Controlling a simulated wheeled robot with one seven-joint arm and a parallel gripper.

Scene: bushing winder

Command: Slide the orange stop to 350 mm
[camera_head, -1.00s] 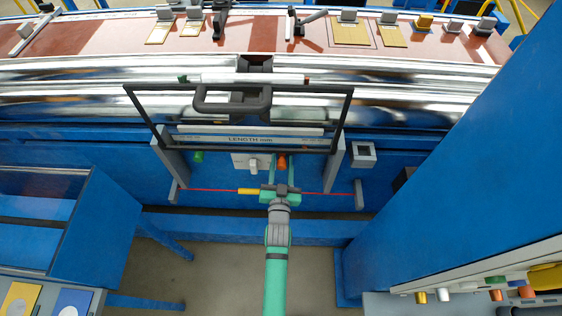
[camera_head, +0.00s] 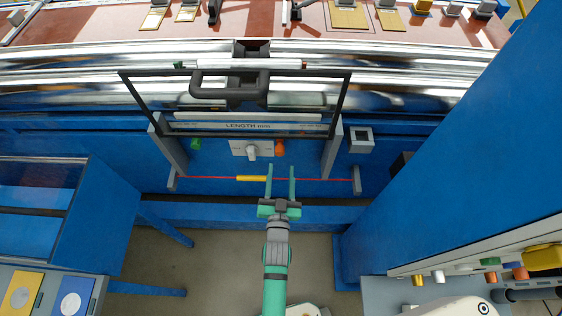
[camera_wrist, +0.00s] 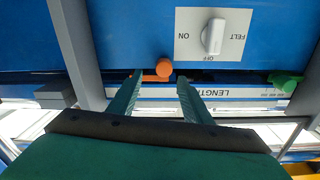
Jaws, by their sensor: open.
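The orange stop (camera_head: 280,148) sits under the right half of the LENGTH mm scale (camera_head: 247,126), right of the white FELT switch plate. In the wrist view the stop (camera_wrist: 164,69) shows as a round orange knob with a short bar to its left, between the fingertips in the picture. The scale (camera_wrist: 240,92) appears upside down there, and its numbers near the stop are too small to read. My gripper (camera_head: 281,166) is open and empty, its two green fingers pointing at the stop. In the head view the fingertips are short of it. The gripper also shows in the wrist view (camera_wrist: 160,77).
A green stop (camera_head: 195,144) sits under the scale's left half. The FELT switch (camera_head: 251,150) is close left of the orange stop. A red cord (camera_head: 215,178) with a yellow sleeve (camera_head: 251,178) runs across by my fingers. A dark guard frame (camera_head: 346,105) stands above the scale.

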